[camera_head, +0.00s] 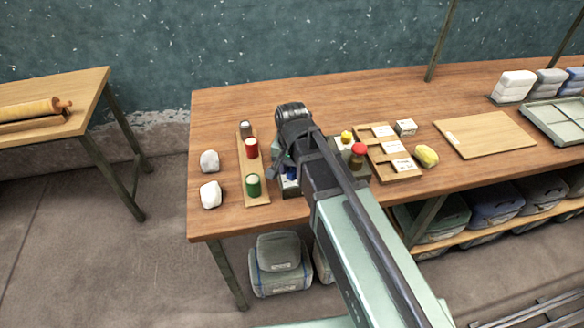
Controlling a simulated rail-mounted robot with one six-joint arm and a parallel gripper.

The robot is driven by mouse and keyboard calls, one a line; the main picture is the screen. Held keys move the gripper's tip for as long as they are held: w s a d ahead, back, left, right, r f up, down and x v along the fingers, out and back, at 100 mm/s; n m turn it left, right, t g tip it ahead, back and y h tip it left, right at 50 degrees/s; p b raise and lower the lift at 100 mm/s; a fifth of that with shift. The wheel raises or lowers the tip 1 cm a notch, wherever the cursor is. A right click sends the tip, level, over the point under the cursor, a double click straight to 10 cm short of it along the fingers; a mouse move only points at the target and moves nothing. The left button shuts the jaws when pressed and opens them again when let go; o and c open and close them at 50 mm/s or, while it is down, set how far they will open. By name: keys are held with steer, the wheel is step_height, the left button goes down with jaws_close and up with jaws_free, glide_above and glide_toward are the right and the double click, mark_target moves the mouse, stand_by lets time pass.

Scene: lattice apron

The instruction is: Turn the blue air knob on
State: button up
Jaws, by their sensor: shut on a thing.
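The blue air knob (292,173) shows only as a small blue patch, on a dark box (291,190) near the front of the wooden bench. My arm comes in from the lower right and covers most of it. My gripper (284,163) is at the knob and shut on it. The fingertips are largely hidden behind my wrist, so the knob's turn angle cannot be seen.
A wooden strip with a red (251,148) and a green cylinder (253,185) stands left of the box. White lumps (210,194) lie farther left. A red-topped knob (358,149) and a yellow one (346,137) are right of my arm, beside a card tray (403,175).

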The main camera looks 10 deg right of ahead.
mark_target(292, 170)
steer(key=n, duration=0.6)
steer(key=shift+n, duration=0.3)
steer(key=n, duration=0.6)
steer(key=shift+n, duration=0.3)
steer(key=o, duration=0.9)
steer(key=shift+o, duration=0.2)
step_height(292, 170, up, 11)
steer(key=p, duration=1.1)
